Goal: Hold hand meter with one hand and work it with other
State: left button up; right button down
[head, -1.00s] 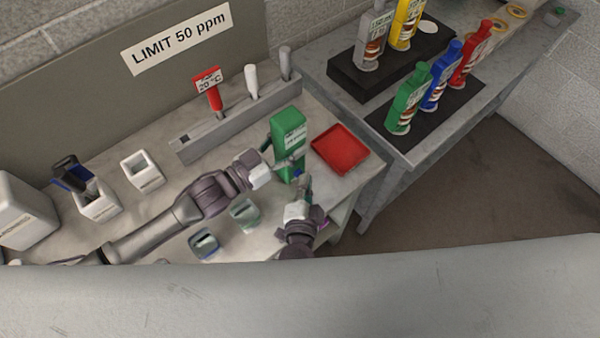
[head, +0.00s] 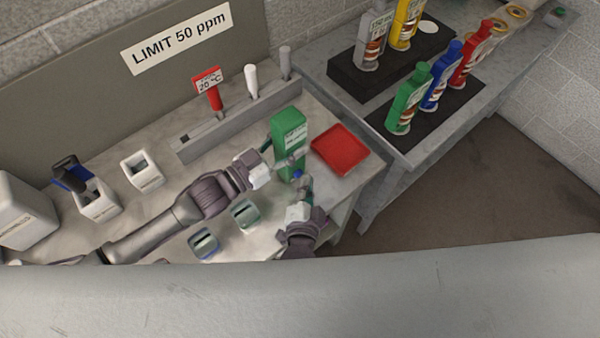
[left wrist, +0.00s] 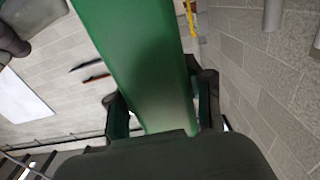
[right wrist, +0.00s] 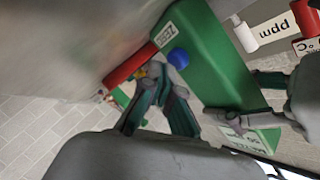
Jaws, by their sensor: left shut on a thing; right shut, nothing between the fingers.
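The hand meter is a green box (head: 288,133) with a white label. It stands upright above the table in the head view, beside the red tray. My left gripper (head: 278,163) is shut on the meter; in the left wrist view its fingers lie on both sides of the green body (left wrist: 150,75). My right gripper (head: 303,180) is shut and empty just below and in front of the meter. In the right wrist view the right fingertips (right wrist: 165,75) are close to a blue round button (right wrist: 179,58) on the green meter (right wrist: 205,60). I cannot tell whether they touch it.
A red tray (head: 340,150) lies at the table's right end. Small holders (head: 245,213) stand near the front. Bottles (head: 408,98) stand on the right bench, across a gap.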

jog(key=shift+s+d, duration=0.25)
jog(key=shift+s, duration=0.15)
jog(key=shift+s+d, duration=0.75)
jog(key=shift+s, duration=0.25)
jog(key=shift+s+d, duration=0.75)
jog(key=shift+s, duration=0.25)
pick_arm(q)
jog(key=o, duration=1.4)
jog(key=shift+a, duration=0.1)
